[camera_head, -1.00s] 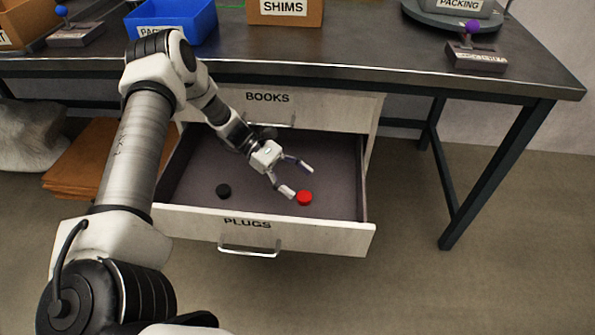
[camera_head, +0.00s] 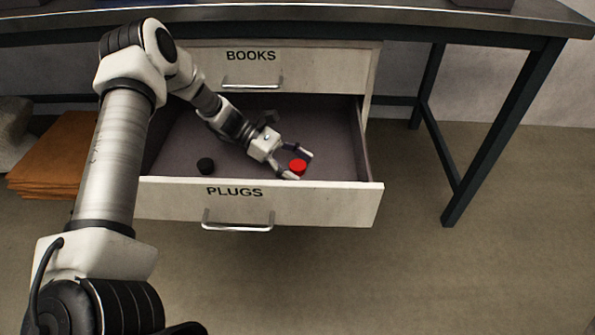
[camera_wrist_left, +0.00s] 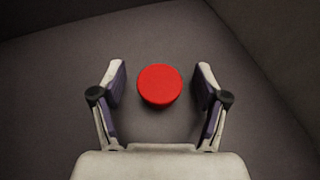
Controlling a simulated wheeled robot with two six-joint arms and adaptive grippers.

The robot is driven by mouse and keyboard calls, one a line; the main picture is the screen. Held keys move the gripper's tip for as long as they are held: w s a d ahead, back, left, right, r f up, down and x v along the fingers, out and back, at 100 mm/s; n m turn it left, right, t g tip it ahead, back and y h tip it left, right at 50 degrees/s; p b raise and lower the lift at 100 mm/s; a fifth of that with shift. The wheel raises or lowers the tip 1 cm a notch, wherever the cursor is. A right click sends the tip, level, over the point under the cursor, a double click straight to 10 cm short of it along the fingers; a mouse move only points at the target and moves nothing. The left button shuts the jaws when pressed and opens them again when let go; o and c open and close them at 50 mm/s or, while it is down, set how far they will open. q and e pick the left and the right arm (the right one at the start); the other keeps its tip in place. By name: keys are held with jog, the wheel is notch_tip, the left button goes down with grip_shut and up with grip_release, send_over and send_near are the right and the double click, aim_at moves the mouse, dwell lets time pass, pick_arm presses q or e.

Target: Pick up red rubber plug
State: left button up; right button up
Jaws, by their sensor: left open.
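The red rubber plug (camera_head: 298,166) lies on the floor of the open drawer marked PLUGS (camera_head: 340,198), toward its right side. My left gripper (camera_head: 298,164) is open inside the drawer, with its fingers on either side of the plug. In the left wrist view the round red plug (camera_wrist_left: 160,85) sits between the two fingertips of my left gripper (camera_wrist_left: 160,82), with a gap to each finger. My right gripper is not in view.
A black plug (camera_head: 206,166) lies in the drawer to the left. The closed BOOKS drawer (camera_head: 310,65) is above, under the table edge (camera_head: 450,20). The drawer's right wall (camera_head: 365,140) is close to the gripper. Brown sheets (camera_head: 60,160) are stacked at left.

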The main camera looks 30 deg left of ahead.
pick_arm(q)
jog(key=c, duration=1.2)
jog(key=shift+o, duration=0.2)
jog(key=shift+r, duration=0.1)
